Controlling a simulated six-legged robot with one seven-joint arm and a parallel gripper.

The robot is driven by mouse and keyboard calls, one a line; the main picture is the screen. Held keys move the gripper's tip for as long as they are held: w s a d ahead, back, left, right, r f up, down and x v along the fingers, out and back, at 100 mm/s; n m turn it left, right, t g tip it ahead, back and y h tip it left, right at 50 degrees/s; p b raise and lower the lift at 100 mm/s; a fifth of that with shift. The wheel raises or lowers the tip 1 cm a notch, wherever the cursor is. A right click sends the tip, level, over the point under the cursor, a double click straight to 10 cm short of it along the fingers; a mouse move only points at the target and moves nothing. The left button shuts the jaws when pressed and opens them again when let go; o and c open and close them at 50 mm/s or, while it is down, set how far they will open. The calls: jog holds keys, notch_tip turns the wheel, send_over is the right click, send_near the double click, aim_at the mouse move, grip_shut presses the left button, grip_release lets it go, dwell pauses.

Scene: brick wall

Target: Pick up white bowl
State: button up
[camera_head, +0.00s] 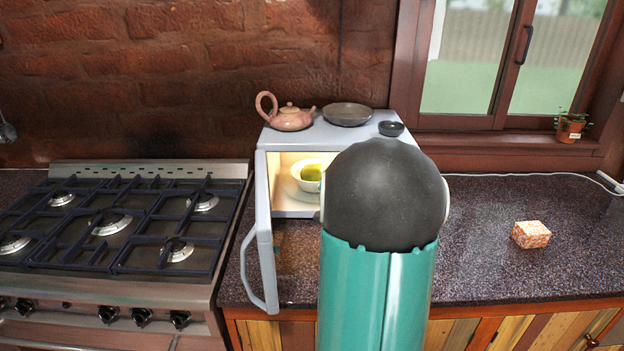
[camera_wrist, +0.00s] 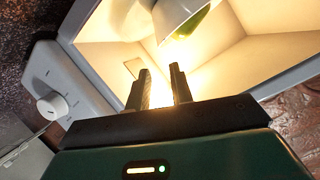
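The white bowl (camera_head: 299,181) sits inside the lit, open microwave (camera_head: 263,186), with something yellow-green (camera_head: 311,173) in it. My arm hides its right side in the head view. In the wrist view the bowl (camera_wrist: 172,18) is at the top, cut off by the picture edge, with a green patch showing. My gripper (camera_wrist: 160,82) is open, its two dark fingers apart with nothing between them. The fingers point into the lit microwave, below the bowl in the picture and apart from it. My gripper is hidden behind my arm in the head view.
The microwave door (camera_head: 264,260) stands open toward the front left. A pink teapot (camera_head: 290,119), a grey dish (camera_head: 348,115) and a small dark bowl (camera_head: 391,128) stand on top. The stove (camera_head: 120,230) is left. A patterned box (camera_head: 531,234) lies on the right counter.

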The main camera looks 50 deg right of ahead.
jog(key=x, duration=1.1)
jog(key=shift+w+f, duration=0.25)
grip_shut()
jog(key=shift+r, duration=0.1)
